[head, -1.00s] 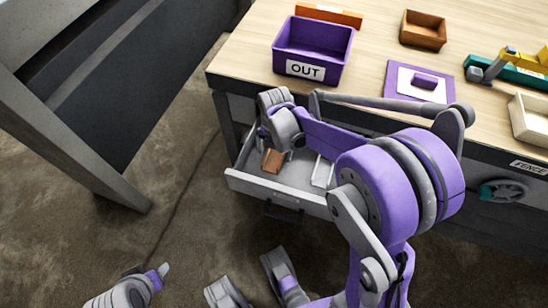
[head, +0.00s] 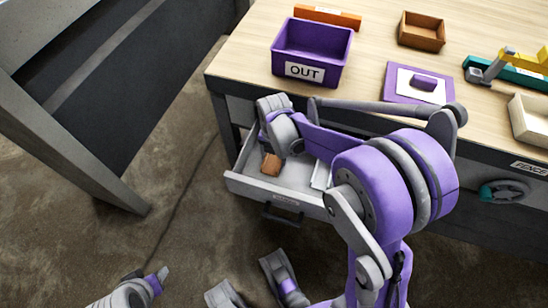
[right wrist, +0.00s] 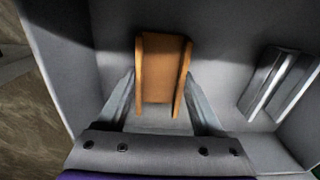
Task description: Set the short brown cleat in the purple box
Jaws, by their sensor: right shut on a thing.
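The short brown cleat (head: 271,165) is a small U-shaped channel in the pulled-out grey drawer (head: 262,190). The right wrist view shows the cleat (right wrist: 163,68) between the two fingers. My right gripper (head: 277,150) reaches down into the drawer and is shut on the cleat; its fingers (right wrist: 160,95) touch the cleat's two sides. The purple box (head: 313,42), labelled OUT, stands open on the bench top above the drawer, near the bench's left corner. Its visible inside looks empty.
A pale metal channel (right wrist: 280,85) lies in the drawer, right of the cleat. On the bench (head: 376,60) are an orange block (head: 327,16), a brown tray (head: 422,31), a purple piece (head: 424,83) on a mat, and a pale tray (head: 530,118). A dark grey structure (head: 100,90) stands left.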

